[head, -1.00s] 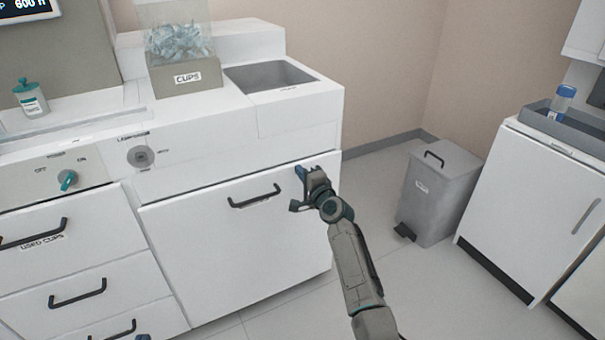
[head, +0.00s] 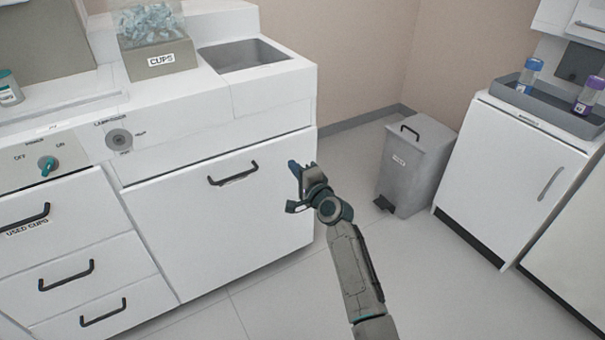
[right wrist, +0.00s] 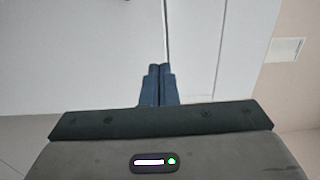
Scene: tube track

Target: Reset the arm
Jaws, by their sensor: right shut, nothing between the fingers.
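My right gripper (head: 293,168) is raised in front of the white cabinet door (head: 200,225), near its right edge. The arm comes up from the bottom of the head view. In the right wrist view the blue fingers (right wrist: 158,84) are together with nothing between them. Pale cabinet panels show beyond them. My left gripper is not in view.
A grey bin (head: 415,165) stands on the floor between the white cabinet and a right-hand white cabinet (head: 510,165). That cabinet carries a grey tray (head: 545,107) with a blue-capped tube (head: 530,75) and a purple-capped tube (head: 588,95). Open floor lies between.

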